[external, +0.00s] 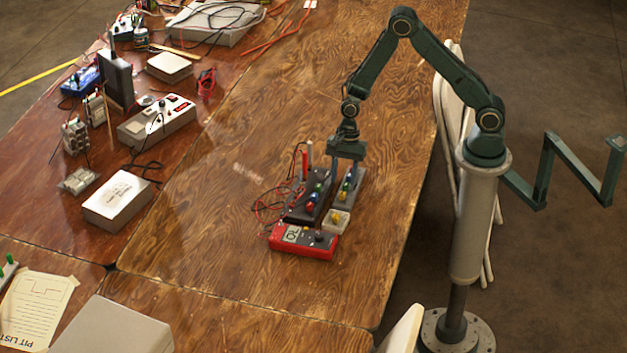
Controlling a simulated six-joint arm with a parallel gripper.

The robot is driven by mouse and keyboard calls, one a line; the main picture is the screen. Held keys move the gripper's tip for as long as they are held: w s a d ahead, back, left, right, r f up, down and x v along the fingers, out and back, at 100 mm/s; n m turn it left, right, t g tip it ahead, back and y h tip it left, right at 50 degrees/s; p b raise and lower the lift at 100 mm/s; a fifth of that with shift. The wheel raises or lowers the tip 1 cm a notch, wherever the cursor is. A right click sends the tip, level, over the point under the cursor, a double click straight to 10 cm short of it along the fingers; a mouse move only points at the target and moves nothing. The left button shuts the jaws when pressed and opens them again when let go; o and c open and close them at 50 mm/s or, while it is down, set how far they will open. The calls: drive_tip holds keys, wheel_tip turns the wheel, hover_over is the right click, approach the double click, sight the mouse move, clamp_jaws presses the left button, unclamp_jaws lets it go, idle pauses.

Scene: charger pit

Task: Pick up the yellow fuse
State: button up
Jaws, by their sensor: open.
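My gripper (346,172) points down over the right dark block (356,194), its two fingers apart. Small coloured pieces stand on that block between and below the fingers, among them a yellow one (343,196) that looks like a fuse. The fingers partly cover this row, and I cannot tell whether they touch anything. Another small yellow piece (336,217) sits on a pale block (338,222) just in front. I cannot tell for certain which yellow piece is the fuse. The left dark block (295,213) carries green, blue and red pieces.
A red multimeter (303,241) lies in front of the blocks. Its red and black leads (268,203) loop to the left. A white box (118,200) and other electronics crowd the left table. The plywood table (215,245) is clear around the blocks.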

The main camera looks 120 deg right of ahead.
sight(342, 192)
drive_tip(key=shift+x, duration=2.35)
drive_tip(key=shift+c, duration=0.2)
clamp_jaws()
